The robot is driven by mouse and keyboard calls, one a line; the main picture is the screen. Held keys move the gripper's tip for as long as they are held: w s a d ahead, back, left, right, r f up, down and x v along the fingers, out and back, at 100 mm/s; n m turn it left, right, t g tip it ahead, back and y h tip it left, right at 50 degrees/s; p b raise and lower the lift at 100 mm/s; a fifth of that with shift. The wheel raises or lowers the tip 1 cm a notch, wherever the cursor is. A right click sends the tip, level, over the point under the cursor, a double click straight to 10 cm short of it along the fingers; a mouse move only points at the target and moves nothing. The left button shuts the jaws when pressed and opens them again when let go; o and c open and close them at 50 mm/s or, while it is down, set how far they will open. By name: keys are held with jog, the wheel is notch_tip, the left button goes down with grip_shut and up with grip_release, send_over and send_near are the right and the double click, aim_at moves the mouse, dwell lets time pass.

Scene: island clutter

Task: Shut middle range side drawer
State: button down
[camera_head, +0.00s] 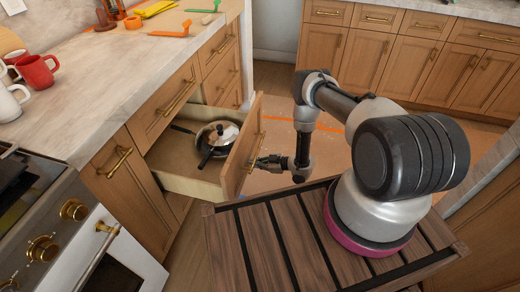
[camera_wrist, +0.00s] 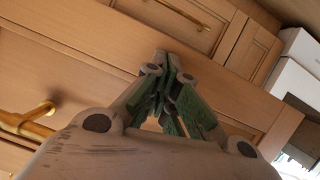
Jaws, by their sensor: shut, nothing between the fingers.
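A wooden drawer (camera_head: 212,180) beside the range stands open, pulled out toward my arm. Its front panel (camera_head: 243,152) carries a brass handle on the outer face. A pan with a steel lid and dark handle (camera_head: 216,138) lies inside it. My gripper (camera_head: 258,162) is at the outer face of the drawer front, close to its handle. In the wrist view, my gripper (camera_wrist: 170,62) has its green-sided fingers together and empty, pointing at a wood panel. A brass handle (camera_wrist: 30,120) shows to the left there. I cannot tell whether the fingertips touch the panel.
The range (camera_head: 62,215) with brass knobs stands at lower left. Mugs (camera_head: 36,71) and utensils (camera_head: 172,30) sit on the counter (camera_head: 105,85) above the drawer. Other cabinets (camera_head: 405,50) line the back. Open floor (camera_head: 330,150) lies beyond my arm.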

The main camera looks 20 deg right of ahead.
jog(key=shift+w+a, duration=0.35)
jog(key=shift+a, duration=0.3)
jog(key=shift+w+a, duration=0.5)
jog(key=shift+a, duration=0.35)
jog(key=shift+w+a, duration=0.5)
jog(key=shift+a, duration=0.35)
jog(key=shift+w+a, duration=0.5)
jog(key=shift+a, duration=0.35)
jog(key=shift+w+a, duration=0.5)
jog(key=shift+a, duration=0.35)
jog(key=shift+w+a, duration=0.5)
jog(key=shift+a, duration=0.4)
jog(key=shift+w+a, duration=0.5)
jog(key=shift+a, duration=0.45)
jog(key=shift+w+a, duration=0.5)
jog(key=shift+a, duration=0.35)
jog(key=shift+w+a, duration=0.5)
jog(key=shift+a, duration=0.3)
jog(key=shift+w+a, duration=0.5)
jog(key=shift+a, duration=0.5)
